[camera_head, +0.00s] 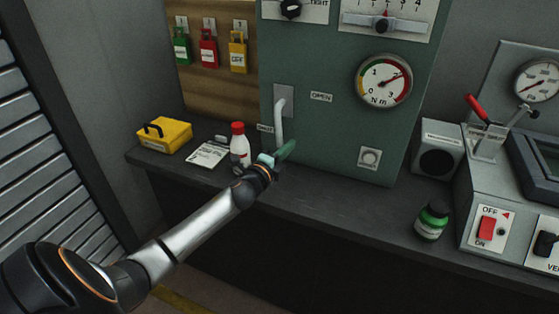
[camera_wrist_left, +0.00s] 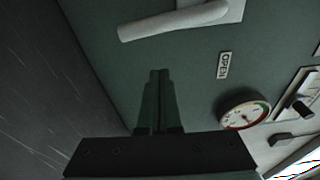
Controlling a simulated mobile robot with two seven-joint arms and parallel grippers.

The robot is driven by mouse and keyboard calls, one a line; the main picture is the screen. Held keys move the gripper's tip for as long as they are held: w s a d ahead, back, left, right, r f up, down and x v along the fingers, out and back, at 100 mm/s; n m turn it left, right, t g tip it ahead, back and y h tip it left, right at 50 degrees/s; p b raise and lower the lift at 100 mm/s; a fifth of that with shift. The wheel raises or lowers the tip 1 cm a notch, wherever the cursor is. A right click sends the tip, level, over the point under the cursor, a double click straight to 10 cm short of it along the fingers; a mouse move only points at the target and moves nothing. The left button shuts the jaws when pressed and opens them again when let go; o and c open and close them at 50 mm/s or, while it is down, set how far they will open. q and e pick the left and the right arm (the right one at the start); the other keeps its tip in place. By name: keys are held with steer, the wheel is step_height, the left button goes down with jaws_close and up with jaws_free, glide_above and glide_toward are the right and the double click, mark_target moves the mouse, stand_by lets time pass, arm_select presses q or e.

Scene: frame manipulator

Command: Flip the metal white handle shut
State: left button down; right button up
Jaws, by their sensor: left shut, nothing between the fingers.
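The white metal handle (camera_head: 279,122) hangs down from a grey mounting plate (camera_head: 284,92) on the front of the green panel. An OPEN label (camera_head: 321,96) is to the right of it, and another small label (camera_head: 265,128), partly hidden, is just left of it. My left gripper (camera_head: 287,150) is at the handle's lower end in the head view. In the left wrist view the handle (camera_wrist_left: 172,22) lies beyond the fingertips of my left gripper (camera_wrist_left: 159,72), with a gap between them in the picture. The fingers are together and hold nothing. My right gripper is not in view.
A white bottle with a red cap (camera_head: 240,146) stands close to the left of my gripper. A yellow box (camera_head: 165,136) and a paper card (camera_head: 208,154) lie farther left on the dark bench. A green bottle (camera_head: 431,222) stands at the right.

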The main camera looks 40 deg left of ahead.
arm_select(q)
steer(key=s, duration=0.6)
steer(key=shift+s+d, duration=0.15)
steer(key=shift+d, duration=0.25)
